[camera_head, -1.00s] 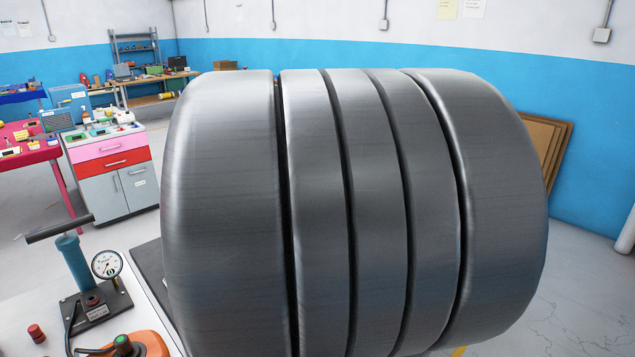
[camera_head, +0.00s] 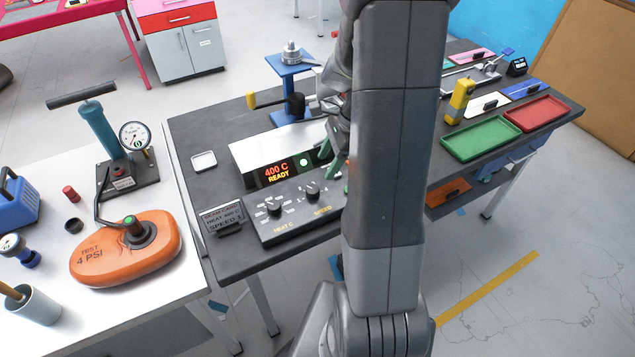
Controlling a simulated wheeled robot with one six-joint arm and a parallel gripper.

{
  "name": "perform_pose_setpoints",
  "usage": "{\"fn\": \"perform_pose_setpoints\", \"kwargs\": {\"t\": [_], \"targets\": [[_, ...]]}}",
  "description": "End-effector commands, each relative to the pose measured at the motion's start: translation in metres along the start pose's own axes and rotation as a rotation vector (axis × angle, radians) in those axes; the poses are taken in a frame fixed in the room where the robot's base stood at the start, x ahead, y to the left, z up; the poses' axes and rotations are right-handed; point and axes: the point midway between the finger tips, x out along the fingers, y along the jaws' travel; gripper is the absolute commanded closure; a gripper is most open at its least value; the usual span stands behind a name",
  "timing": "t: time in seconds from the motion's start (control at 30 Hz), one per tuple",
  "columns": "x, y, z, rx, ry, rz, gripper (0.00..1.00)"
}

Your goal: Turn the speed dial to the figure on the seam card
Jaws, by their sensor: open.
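The seam card (camera_head: 224,218) stands at the left of the bench's front edge; it reads heat 400 C and, in its lowest line, speed 3. To its right is a dark control box (camera_head: 290,218) with two black knobs. The left knob is the heat dial (camera_head: 273,206); the right one is the speed dial (camera_head: 312,190). The figure that the speed dial points at is too small to read. My gripper (camera_head: 338,168), with green fingers, is open just right of and above the speed dial, apart from it as far as I can tell. My arm partly hides it.
A white heater unit (camera_head: 258,152) behind the box shows 400 C READY with a green light. A blue stand (camera_head: 291,85) rises behind. Green (camera_head: 482,140) and red (camera_head: 538,113) trays lie right. A white table (camera_head: 50,285) with an orange test cushion (camera_head: 120,252) adjoins left.

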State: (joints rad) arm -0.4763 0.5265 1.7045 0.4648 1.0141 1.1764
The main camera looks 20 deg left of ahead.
Motion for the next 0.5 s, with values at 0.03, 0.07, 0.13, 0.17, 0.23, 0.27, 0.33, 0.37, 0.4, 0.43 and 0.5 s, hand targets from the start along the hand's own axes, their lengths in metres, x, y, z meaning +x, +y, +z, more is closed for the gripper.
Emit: {"fn": "perform_pose_setpoints", "kwargs": {"t": [0.03, 0.07, 0.13, 0.17, 0.23, 0.27, 0.33, 0.37, 0.4, 0.43, 0.5], "targets": [[0.013, 0.002, 0.0, 0.001, 0.0, 0.008, 0.45], [0.019, 0.002, 0.0, 0.001, 0.0, 0.007, 0.45], [0.034, 0.001, 0.0, 0.0, 0.0, 0.006, 0.45], [0.041, 0.002, 0.0, 0.0, 0.001, 0.007, 0.45], [0.054, 0.002, 0.0, 0.001, 0.0, 0.006, 0.45], [0.059, 0.002, 0.0, 0.001, 0.0, 0.006, 0.45], [0.07, 0.002, 0.0, 0.0, 0.002, 0.005, 0.45], [0.074, 0.002, 0.0, 0.0, 0.001, 0.005, 0.45], [0.078, 0.001, 0.0, 0.0, 0.001, 0.003, 0.45], [0.082, 0.001, 0.0, 0.0, 0.001, 0.003, 0.45], [0.087, 0.001, 0.0, -0.001, 0.001, 0.003, 0.45]]}}
